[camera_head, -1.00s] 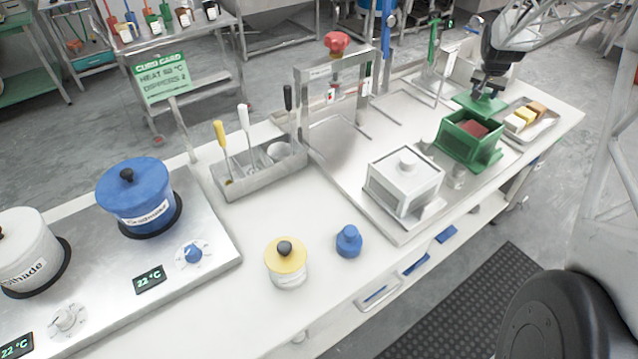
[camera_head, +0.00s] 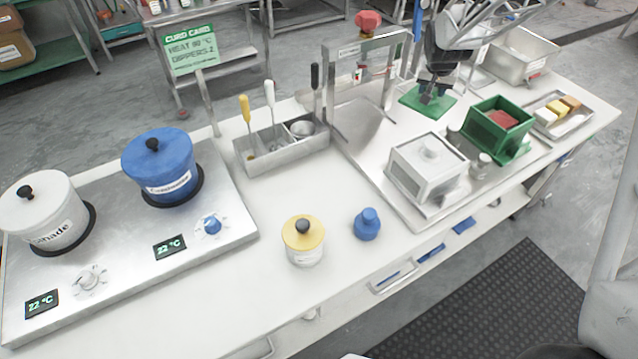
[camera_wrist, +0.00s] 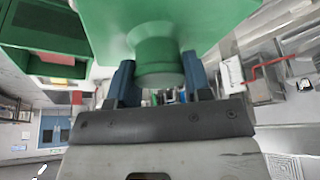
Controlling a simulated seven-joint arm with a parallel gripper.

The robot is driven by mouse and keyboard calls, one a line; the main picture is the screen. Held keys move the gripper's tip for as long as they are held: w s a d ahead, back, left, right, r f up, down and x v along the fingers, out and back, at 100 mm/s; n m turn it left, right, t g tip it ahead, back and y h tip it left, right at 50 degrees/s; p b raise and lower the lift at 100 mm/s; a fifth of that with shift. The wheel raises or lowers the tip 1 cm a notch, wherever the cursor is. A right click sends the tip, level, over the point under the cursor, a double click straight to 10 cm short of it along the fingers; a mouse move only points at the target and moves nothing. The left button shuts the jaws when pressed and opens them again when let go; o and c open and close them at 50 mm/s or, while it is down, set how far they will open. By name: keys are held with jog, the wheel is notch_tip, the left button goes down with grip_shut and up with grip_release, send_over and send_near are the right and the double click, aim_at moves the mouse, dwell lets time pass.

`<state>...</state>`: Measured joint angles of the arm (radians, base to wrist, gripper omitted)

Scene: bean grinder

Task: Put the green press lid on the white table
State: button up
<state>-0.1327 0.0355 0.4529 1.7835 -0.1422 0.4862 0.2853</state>
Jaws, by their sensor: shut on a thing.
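The green press lid (camera_head: 418,99) is a flat green plate with a round knob. My gripper (camera_head: 428,93) is shut on that knob and holds the lid above the steel tray, left of the green press box (camera_head: 484,124). In the wrist view the lid (camera_wrist: 185,22) fills the top, with its knob between the two blue fingers of my gripper (camera_wrist: 160,78). The green box stands open at the top with a reddish-brown block (camera_head: 503,118) in it. The white table (camera_head: 262,225) runs along the front and middle, with bare surface between the hotplate and the tray.
A white press box with lid (camera_head: 428,168) stands on the steel tray (camera_head: 352,130). A yellow-lidded jar (camera_head: 303,240) and a blue bottle (camera_head: 367,224) stand on the table. A metal frame with a red knob (camera_head: 368,20) rises left of my gripper. A utensil caddy (camera_head: 283,146) sits farther left.

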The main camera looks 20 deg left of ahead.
jog(key=s+a+f+n+y, duration=0.1)
jog(key=s+a+f+n, duration=0.1)
jog(key=s+a, duration=1)
jog(key=s+a+f+n+y, duration=0.1)
jog(key=s+a+f+n, duration=0.2)
jog(key=s+a, duration=0.9)
jog(key=shift+s+a+f+n, duration=0.15)
jog(key=shift+s+a+n, duration=0.15)
jog(key=shift+a, duration=0.4)
jog(key=shift+g, duration=0.3)
jog(key=shift+w+f, duration=0.1)
jog(key=shift+f, duration=3.05)
jog(key=shift+f, duration=0.1)
jog(key=shift+f, duration=1.8)
jog(key=shift+f, duration=0.1)
